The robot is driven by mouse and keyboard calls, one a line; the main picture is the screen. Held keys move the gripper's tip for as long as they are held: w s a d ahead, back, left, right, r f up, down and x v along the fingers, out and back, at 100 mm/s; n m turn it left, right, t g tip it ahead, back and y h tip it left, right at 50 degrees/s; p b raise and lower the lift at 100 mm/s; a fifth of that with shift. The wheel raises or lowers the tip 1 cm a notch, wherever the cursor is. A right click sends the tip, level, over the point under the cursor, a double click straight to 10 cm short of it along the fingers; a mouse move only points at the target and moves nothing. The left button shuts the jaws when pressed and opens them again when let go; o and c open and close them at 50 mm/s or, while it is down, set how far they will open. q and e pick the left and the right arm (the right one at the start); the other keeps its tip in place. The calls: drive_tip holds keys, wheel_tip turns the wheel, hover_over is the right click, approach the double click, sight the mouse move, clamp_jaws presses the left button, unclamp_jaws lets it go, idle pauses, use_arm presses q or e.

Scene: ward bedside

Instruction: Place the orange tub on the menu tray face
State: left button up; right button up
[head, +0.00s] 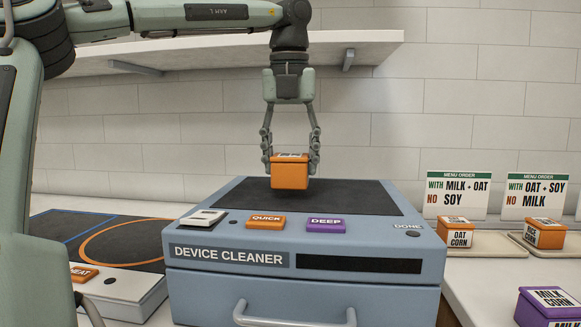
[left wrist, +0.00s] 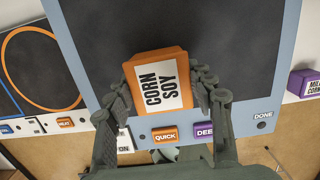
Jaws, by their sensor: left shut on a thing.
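My left gripper (head: 290,150) is shut on an orange tub (head: 290,173) and holds it over the dark top of the device cleaner. In the left wrist view the tub (left wrist: 160,85) sits between the fingers, and its white label reads CORN SOY. Two menu trays stand at the right. The left tray (head: 482,250) has a card reading WITH MILK + OAT, NO SOY, and bears an orange OAT CORN tub. The right tray (head: 528,243) has a card reading WITH OAT + SOY, NO MILK, and bears another orange tub. My right gripper is out of view.
The blue device cleaner (head: 225,282) has QUICK (head: 265,222) and DEEP (head: 326,225) buttons and a front handle. A purple MILK CORN tub (head: 548,305) stands at the front right. A shelf (head: 350,45) hangs behind.

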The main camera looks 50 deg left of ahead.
use_arm(q)
drive_tip(key=shift+f, duration=0.8)
drive_tip(key=shift+f, duration=0.15)
drive_tip(key=o, duration=1.3)
